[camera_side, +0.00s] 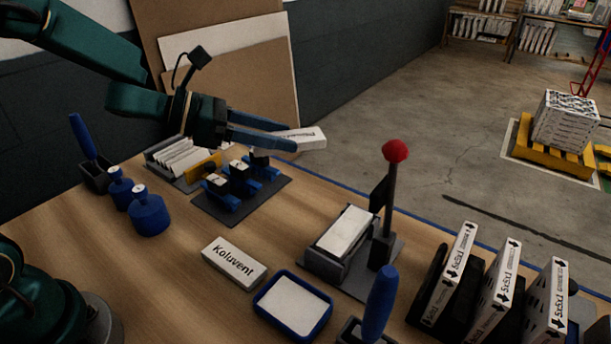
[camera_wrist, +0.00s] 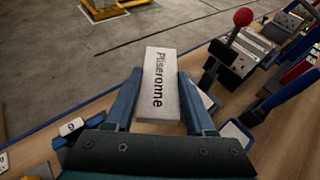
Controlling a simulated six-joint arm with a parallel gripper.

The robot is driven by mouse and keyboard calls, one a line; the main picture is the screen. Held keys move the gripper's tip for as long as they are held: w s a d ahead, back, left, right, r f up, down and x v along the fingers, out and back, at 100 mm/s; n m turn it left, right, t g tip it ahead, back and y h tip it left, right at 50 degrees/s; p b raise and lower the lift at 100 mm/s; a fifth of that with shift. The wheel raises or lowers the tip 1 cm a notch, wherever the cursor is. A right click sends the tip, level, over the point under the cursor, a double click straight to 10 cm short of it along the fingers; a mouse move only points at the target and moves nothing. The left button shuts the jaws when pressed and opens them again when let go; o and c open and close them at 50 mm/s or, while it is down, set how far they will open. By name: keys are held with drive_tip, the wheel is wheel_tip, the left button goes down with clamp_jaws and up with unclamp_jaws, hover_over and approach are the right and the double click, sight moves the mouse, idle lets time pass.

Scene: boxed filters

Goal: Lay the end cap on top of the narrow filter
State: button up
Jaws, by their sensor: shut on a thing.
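My gripper (camera_side: 265,138) is shut on a white, flat, oblong piece (camera_side: 308,138) marked "Pliseronne", which I take to be the end cap. It is held in the air above the far side of the table. In the wrist view the piece (camera_wrist: 160,82) lies lengthwise between the two blue fingers (camera_wrist: 158,100). I cannot tell which is the narrow filter.
A white box marked "Koluvent" (camera_side: 234,262) lies on the table beside a blue tray (camera_side: 262,310). Blue bottles (camera_side: 149,216) stand left.

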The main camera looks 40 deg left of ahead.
drive_tip(key=shift+s+d+f+m+g+h, duration=0.15)
drive_tip(key=shift+s+f+m+g+h, duration=0.25)
drive_tip(key=shift+m, duration=0.1)
hover_over(335, 230)
wheel_tip(335, 230, down, 7)
drive_tip(key=shift+f, duration=1.9)
drive_tip(key=shift+f, duration=0.1)
drive_tip(key=o, duration=1.3)
